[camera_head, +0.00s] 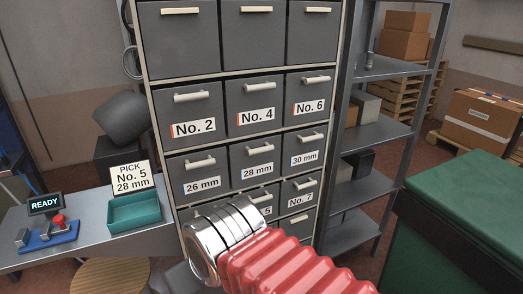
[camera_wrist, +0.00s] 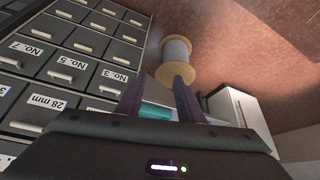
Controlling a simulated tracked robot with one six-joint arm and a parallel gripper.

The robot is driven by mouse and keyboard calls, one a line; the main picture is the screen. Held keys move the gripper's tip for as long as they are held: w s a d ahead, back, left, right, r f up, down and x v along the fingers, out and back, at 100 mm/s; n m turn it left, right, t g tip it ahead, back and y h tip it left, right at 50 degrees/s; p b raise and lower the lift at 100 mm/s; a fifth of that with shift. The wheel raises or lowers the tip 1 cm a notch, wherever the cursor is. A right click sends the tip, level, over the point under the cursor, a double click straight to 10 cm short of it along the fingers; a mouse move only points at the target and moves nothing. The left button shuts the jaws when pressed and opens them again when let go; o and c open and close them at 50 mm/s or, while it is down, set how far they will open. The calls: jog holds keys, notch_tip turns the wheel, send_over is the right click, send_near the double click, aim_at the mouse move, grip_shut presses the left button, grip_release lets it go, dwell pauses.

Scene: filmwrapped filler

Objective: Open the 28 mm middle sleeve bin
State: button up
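The 28 mm bin (camera_head: 235,160) is the middle one of its row in the grey cabinet, between 26 mm and 30 mm. It has a pale bar handle (camera_head: 260,150) above its white label (camera_head: 257,171), and its front looks flush with its neighbours. A 28 mm label (camera_wrist: 47,102) shows upside down at the left of the wrist view. My gripper (camera_wrist: 160,92) has its two dark fingers apart, with no bin handle between them. A teal shape shows between them, seemingly beyond. In the head view my arm's chrome and red wrist stands before the lower bins and hides the fingers.
A teal tray (camera_head: 134,210) sits on the grey bench (camera_head: 95,235) at left, by a card reading "PICK No. 5 28 mm" and a READY display (camera_head: 45,204). Metal shelves (camera_head: 378,130) stand right of the cabinet. A green-topped block (camera_head: 470,200) fills the lower right.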

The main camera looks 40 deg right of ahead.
dwell(0.4)
jog(key=w+m+g+y, duration=0.1)
jog(key=m, duration=0.1)
jog(key=m+t+y, duration=0.1)
jog(key=m+t, duration=1)
jog(key=m, duration=0.5)
send_near(264, 151)
jog(key=a+f+v, duration=0.1)
jog(key=v, duration=0.3)
jog(key=shift+s+d+r, duration=0.25)
jog(key=shift+d+r, duration=0.15)
jog(key=shift+d, duration=0.1)
jog(key=x, duration=1.3)
jog(key=shift+w, duration=0.45)
